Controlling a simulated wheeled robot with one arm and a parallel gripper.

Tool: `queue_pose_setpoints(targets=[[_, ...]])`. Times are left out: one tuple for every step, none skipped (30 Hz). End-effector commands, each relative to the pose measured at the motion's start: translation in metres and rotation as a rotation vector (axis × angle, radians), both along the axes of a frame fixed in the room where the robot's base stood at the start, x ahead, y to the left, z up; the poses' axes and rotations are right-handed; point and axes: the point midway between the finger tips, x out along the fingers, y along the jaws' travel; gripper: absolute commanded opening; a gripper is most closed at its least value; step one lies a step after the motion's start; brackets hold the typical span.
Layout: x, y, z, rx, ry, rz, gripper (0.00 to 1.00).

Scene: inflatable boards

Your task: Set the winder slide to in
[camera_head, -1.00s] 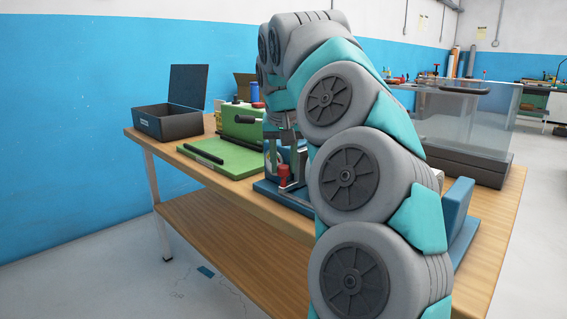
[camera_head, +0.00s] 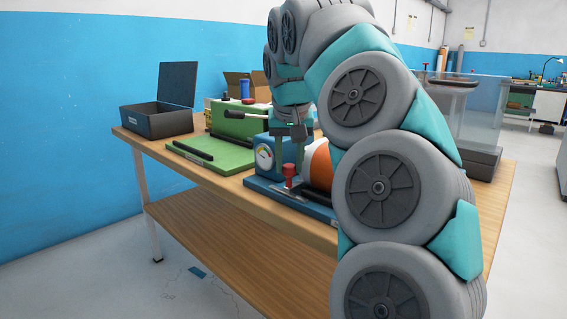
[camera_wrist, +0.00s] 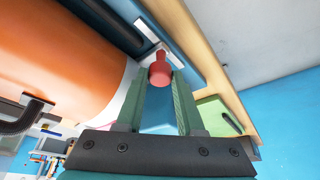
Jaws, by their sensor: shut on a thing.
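The winder is a blue machine (camera_head: 263,149) with a dial gauge on its end and an orange and white drum (camera_head: 318,165). Its slide knob is red (camera_head: 289,170) and stands on a blue base at the table's front; it also shows in the wrist view (camera_wrist: 160,72). My gripper (camera_wrist: 160,78) reaches down to it with green fingers on either side, shut on the red knob. The drum (camera_wrist: 65,55) lies left of the fingers in the wrist view. Any in or out marking is too small to read.
A green board (camera_head: 212,153) with a black bar lies left of the winder. Behind are a green box (camera_head: 240,120) and an open dark box (camera_head: 157,122). A clear tank (camera_head: 470,110) stands at the right. My arm hides the winder's right part.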

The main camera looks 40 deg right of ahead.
Motion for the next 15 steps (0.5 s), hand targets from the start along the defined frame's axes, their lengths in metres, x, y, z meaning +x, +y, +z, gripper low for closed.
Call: queue_pose_setpoints(targets=[[-0.003, -0.0005, -0.0003, 0.002, 0.006, -0.003, 0.0], [-0.003, -0.0005, -0.0003, 0.002, 0.006, -0.003, 0.0], [-0.0031, -0.0005, -0.0004, 0.002, 0.007, -0.003, 0.38], [-0.0033, -0.0005, -0.0005, 0.002, 0.008, -0.004, 0.41], [-0.0031, -0.0005, -0.0004, 0.002, 0.008, -0.004, 0.45], [-0.0029, -0.0005, -0.0004, 0.002, 0.006, -0.003, 0.49], [-0.0028, -0.0005, -0.0003, 0.002, 0.006, -0.003, 0.52], [-0.0026, -0.0004, -0.0004, 0.002, 0.006, -0.003, 0.56], [-0.0024, -0.0004, -0.0004, 0.001, 0.006, -0.003, 0.6], [-0.0023, -0.0004, -0.0004, 0.001, 0.005, -0.002, 0.64], [-0.0022, -0.0004, -0.0005, 0.001, 0.005, -0.002, 0.67], [-0.0021, -0.0004, -0.0004, 0.001, 0.005, -0.002, 0.67], [-0.002, -0.0004, -0.0004, 0.001, 0.005, -0.002, 0.67], [-0.0019, -0.0004, -0.0005, 0.001, 0.005, -0.002, 0.67], [-0.0018, -0.0003, -0.0005, 0.001, 0.005, -0.002, 0.67]])
